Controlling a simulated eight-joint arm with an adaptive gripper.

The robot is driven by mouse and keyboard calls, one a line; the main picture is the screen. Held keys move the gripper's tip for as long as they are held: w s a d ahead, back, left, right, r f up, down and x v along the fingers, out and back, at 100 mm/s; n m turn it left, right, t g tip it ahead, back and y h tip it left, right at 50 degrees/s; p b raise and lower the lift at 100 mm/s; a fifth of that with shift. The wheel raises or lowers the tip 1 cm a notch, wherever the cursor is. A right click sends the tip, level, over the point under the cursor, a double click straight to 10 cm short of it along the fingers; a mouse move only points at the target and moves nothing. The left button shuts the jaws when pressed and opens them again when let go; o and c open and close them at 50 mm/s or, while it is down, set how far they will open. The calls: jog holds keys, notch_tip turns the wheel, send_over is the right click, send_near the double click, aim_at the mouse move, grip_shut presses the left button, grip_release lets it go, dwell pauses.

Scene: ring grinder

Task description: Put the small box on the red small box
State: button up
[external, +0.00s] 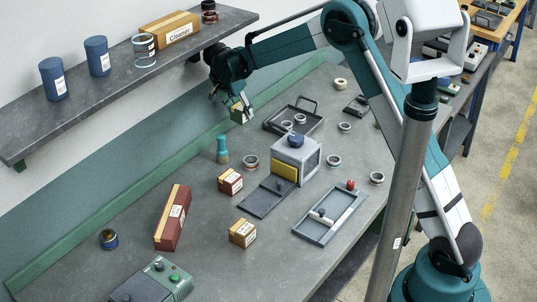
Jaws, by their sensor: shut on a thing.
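My gripper (229,97) is shut on a small tan box (241,112) with a pale label and holds it, tilted, near the back wall below the shelf. Part of the held box is hidden by the fingers. The red small box (230,182), with a white label, sits on the grey workbench, below and slightly left of my gripper in the picture. Another small tan box (243,233) stands on the bench in front of it. Whether the held box touches anything cannot be told.
A teal-capped bottle (222,150) stands just behind the red small box. The grey grinder (297,157) is to its right. The wall shelf (110,88) holds blue canisters and a Cleaner box (172,29). Several rings lie around.

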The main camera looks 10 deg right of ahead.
jog(key=shift+s+r, duration=0.1)
jog(key=shift+s+d+r, duration=0.1)
jog(key=shift+s+r, duration=0.05)
jog(key=s+a+r+p, duration=0.2)
jog(key=s+p, duration=0.1)
jog(key=s, duration=0.5)
jog(key=s+a+r+p, duration=0.2)
jog(key=s+a+p, duration=0.1)
jog(key=s, duration=0.6)
jog(key=s+a+r+p, duration=0.1)
jog(key=s+p, duration=0.3)
jog(key=s, duration=0.5)
jog(key=shift+s+a+r+n, duration=0.2)
jog(key=shift+a+r+n, duration=0.15)
jog(key=shift+a, duration=0.3)
jog(key=p, duration=0.1)
send_near(234, 173)
jog(key=shift+w+d+f, duration=0.2)
jog(key=shift+w+d, duration=0.4)
jog(key=shift+w, duration=0.05)
jog(key=shift+f+p, duration=0.35)
jog(key=shift+f, duration=1.7)
